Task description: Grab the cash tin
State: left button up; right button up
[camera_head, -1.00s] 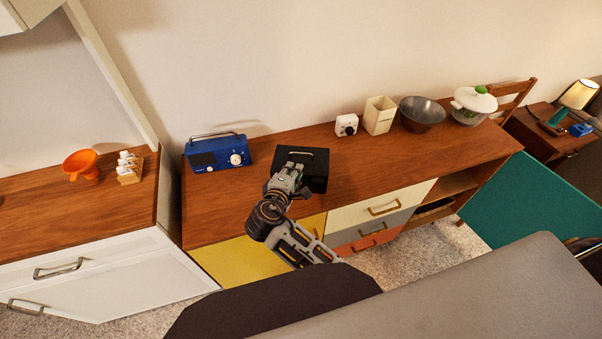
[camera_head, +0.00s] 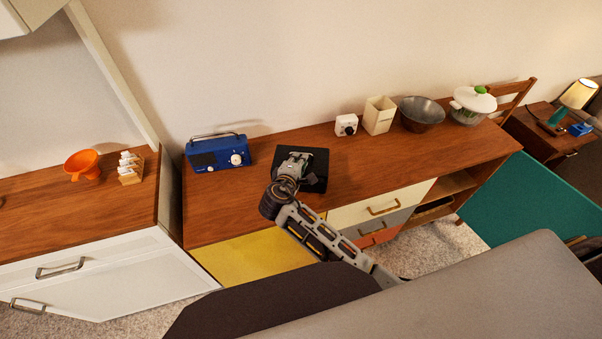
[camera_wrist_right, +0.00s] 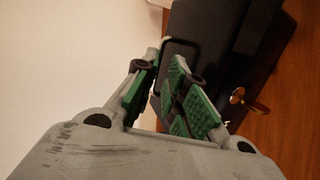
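The cash tin is a black box (camera_head: 320,164) on the wooden sideboard, right of the blue radio. In the right wrist view the black tin (camera_wrist_right: 228,45) fills the upper right, with a black loop handle on its top and a brass key in its side. My right gripper (camera_head: 297,160) is over the tin and hides much of its top. In the right wrist view the green-padded fingers of this gripper (camera_wrist_right: 162,98) are apart, close to the handle. I cannot tell whether they touch it. My left gripper is not in view.
The blue radio (camera_head: 218,153) stands left of the tin. A white timer (camera_head: 346,125), a cream container (camera_head: 379,115), a metal bowl (camera_head: 421,113) and a white pot (camera_head: 472,105) stand to the right. The sideboard top (camera_head: 370,165) right of the tin is clear.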

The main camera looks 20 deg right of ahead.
jog(key=shift+w, duration=0.1)
jog(key=shift+p+x, duration=0.3)
jog(key=shift+x, duration=0.6)
jog(key=shift+p+x, duration=0.3)
jog(key=shift+x, duration=1.35)
jog(key=shift+a, duration=0.1)
jog(key=shift+r, duration=0.1)
jog(key=shift+c, duration=0.5)
grip_shut()
jog(key=shift+a, duration=0.1)
